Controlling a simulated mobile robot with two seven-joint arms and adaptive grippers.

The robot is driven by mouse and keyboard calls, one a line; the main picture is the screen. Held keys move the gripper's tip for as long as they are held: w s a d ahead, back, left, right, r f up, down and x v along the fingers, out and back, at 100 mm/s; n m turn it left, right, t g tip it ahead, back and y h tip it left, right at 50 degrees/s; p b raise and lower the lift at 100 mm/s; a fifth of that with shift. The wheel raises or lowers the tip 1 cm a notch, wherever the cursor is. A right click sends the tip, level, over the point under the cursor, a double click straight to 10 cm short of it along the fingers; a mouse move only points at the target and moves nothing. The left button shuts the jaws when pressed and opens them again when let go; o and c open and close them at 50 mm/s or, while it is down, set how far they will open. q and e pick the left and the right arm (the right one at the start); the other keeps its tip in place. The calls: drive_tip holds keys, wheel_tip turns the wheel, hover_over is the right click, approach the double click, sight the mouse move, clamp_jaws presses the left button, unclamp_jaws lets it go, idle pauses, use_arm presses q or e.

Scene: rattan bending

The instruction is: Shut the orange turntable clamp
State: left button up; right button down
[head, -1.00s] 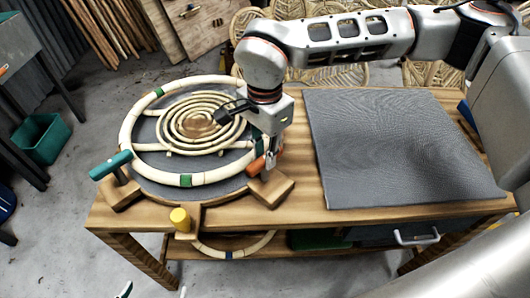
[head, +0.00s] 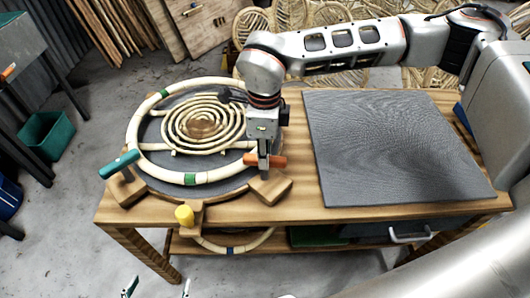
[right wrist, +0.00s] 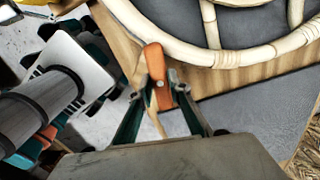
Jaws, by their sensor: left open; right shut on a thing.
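The orange turntable clamp (head: 277,160) stands at the right front of the round turntable (head: 230,184), by a wooden block (head: 271,189). Its orange handle lies roughly crosswise in the head view. My right gripper (head: 264,172) is over it with its fingers at the handle. In the right wrist view the orange handle (right wrist: 155,62) sits between the two fingertips (right wrist: 162,85), which are shut on it. My left gripper (head: 158,288) is open and empty at the bottom edge of the head view, in front of the table; only its fingertips show.
A rattan ring (head: 205,178) with a coiled spiral (head: 202,125) lies on the turntable. A teal clamp (head: 119,163) stands at the left and a yellow one (head: 184,215) at the front. A grey mat (head: 395,145) covers the table's right part and is clear.

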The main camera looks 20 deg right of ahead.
drive_tip(key=m, duration=0.4)
drive_tip(key=shift+m, duration=1.6)
drive_tip(key=c, duration=1.9)
unclamp_jaws()
drive_tip(key=shift+r, duration=0.15)
wheel_tip(320, 180, up, 12)
drive_tip(key=shift+f, duration=0.1)
